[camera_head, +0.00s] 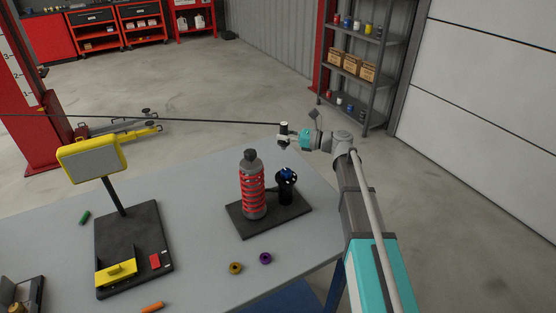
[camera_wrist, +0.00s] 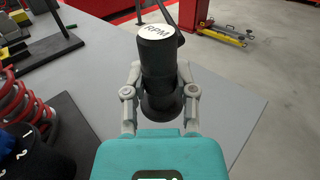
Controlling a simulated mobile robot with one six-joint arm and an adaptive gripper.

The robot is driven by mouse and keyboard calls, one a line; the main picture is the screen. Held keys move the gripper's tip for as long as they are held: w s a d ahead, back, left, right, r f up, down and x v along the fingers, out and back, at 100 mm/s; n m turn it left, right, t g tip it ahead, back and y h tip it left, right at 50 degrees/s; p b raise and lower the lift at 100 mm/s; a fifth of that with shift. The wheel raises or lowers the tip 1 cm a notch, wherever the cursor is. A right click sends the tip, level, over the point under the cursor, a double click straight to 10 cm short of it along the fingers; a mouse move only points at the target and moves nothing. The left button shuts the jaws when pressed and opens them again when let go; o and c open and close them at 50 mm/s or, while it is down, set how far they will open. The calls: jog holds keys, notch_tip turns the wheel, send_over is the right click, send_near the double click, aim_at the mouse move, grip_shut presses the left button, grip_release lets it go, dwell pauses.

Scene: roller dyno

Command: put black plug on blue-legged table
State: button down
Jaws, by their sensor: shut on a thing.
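The black plug, a dark cylinder with a white top marked RPM, shows in the wrist view (camera_wrist: 157,55) and in the head view (camera_head: 284,129). My gripper (camera_head: 287,139) is shut on it, with one finger on each side in the wrist view (camera_wrist: 158,92). The plug is upright, and a thin black cable runs from it far to the left. The blue-legged table (camera_head: 205,275) has a grey top, and a blue leg shows at its right front. In the wrist view the plug is seen against the tabletop (camera_wrist: 225,100), apparently held above it.
A dark base (camera_head: 240,228) carries a grey bottle-shaped part with a red spring (camera_head: 252,190) and a black socket-like cylinder (camera_head: 287,187). A yellow display stand (camera_head: 92,160) is at left. Purple (camera_head: 265,258) and brass (camera_head: 235,268) rings lie in front. The back right tabletop is clear.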

aim_at(284, 147)
jog(key=shift+f+b, duration=2.15)
jog(key=shift+f, duration=0.35)
jog(key=shift+f+b, duration=1.85)
jog(key=shift+f, duration=0.15)
jog(key=shift+c, duration=2.1)
grip_release()
jog(key=shift+r, duration=0.25)
jog(key=d, duration=0.4)
jog(key=s+d, duration=0.1)
jog(key=d, duration=0.3)
jog(key=s+d, duration=0.1)
jog(key=d, duration=0.2)
jog(key=shift+s+d+f, duration=0.1)
jog(key=shift+s+d, duration=0.05)
jog(key=shift+d, duration=0.25)
